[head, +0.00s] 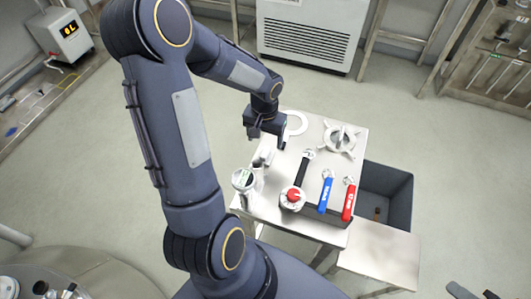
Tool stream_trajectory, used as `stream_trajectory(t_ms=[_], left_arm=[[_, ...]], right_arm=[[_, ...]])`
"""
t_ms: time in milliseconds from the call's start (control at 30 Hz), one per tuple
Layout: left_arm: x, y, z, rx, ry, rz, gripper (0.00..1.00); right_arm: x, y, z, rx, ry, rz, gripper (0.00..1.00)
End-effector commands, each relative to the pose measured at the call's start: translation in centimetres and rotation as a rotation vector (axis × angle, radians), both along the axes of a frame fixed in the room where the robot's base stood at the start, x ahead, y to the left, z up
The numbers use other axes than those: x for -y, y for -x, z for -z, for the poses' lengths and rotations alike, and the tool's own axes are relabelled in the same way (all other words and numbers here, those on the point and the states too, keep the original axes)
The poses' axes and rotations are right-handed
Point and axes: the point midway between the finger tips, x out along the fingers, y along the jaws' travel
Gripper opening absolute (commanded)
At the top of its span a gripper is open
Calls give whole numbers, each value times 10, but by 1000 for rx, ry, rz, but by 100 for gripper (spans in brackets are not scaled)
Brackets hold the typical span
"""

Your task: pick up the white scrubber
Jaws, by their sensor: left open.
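My left gripper (266,142) is open and hangs over the left back part of the steel table (258,214), pointing down. A small whitish object (264,155) stands on the table just below and beside its fingers. This may be the white scrubber, but it is partly hidden and too small to be sure. Nothing shows between the fingers. A white ring (297,123) lies flat just behind and to the right of the gripper. My right gripper cannot be made out.
A round gauge (243,180), a red-knobbed valve (292,197), a black-handled tool (302,168), a blue handle (326,190), a red handle (349,200) and a handwheel (340,138) are on the table. A dark open bin (398,190) stands to the right.

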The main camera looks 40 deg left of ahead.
Motion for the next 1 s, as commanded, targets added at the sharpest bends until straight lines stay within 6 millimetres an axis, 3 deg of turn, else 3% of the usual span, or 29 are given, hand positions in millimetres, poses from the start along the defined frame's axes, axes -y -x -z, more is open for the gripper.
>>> stream_trajectory(t_ms=[600, 933, 1000], left_arm=[[-3, -5, 77, -14, -1, 0, 71], [-4, -5, 85, -10, -2, 0, 71], [-4, -5, 85, -10, -2, 0, 63]], right_arm=[[0, 0, -8, 0, 0, 0, 36], [0, 0, -8, 0, 0, 0, 36], [0, 0, -8, 0, 0, 0, 36]])
